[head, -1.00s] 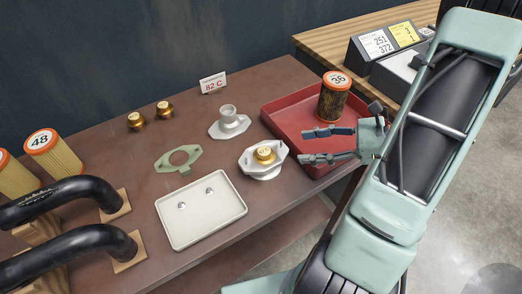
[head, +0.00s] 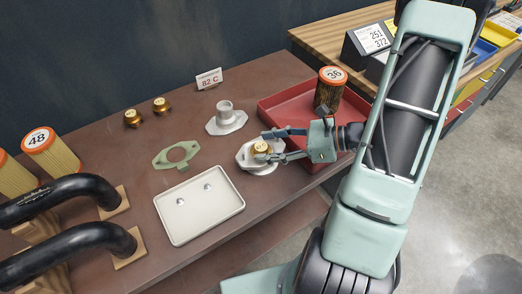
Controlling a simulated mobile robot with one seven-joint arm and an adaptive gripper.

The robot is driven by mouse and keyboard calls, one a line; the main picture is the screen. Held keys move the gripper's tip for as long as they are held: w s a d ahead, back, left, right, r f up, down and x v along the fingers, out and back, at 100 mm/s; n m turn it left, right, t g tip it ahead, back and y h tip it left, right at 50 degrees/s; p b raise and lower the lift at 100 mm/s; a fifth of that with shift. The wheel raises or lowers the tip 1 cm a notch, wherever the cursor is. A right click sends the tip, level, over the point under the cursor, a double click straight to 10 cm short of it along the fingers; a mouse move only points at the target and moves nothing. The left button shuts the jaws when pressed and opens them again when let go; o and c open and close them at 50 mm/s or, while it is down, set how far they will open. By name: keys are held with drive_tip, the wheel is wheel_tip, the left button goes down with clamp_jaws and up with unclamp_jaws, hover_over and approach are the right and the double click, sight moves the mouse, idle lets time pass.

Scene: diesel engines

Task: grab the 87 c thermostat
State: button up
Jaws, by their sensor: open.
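Three brass thermostats are in view. One thermostat (head: 261,147) sits in a pale metal housing (head: 246,160) near the table's middle. Two more, a left thermostat (head: 132,118) and a right thermostat (head: 161,105), stand on the brown table at the back left. The markings on their tops are too small to read. My gripper (head: 265,146) is open, its fingers pointing left, one on the far side and one on the near side of the housed thermostat. I cannot tell whether the fingers touch it or are above it.
A sign (head: 209,79) reads 82 C. A second housing (head: 226,122) stands behind, a green gasket (head: 165,160) and white tray (head: 174,232) with two small metal parts lie left. A red tray (head: 283,113) holds a filter marked 36 (head: 329,92). Black hoses (head: 75,245) stand front left.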

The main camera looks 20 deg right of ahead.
drive_tip(key=c, duration=1.3)
drive_tip(key=shift+r, duration=0.1)
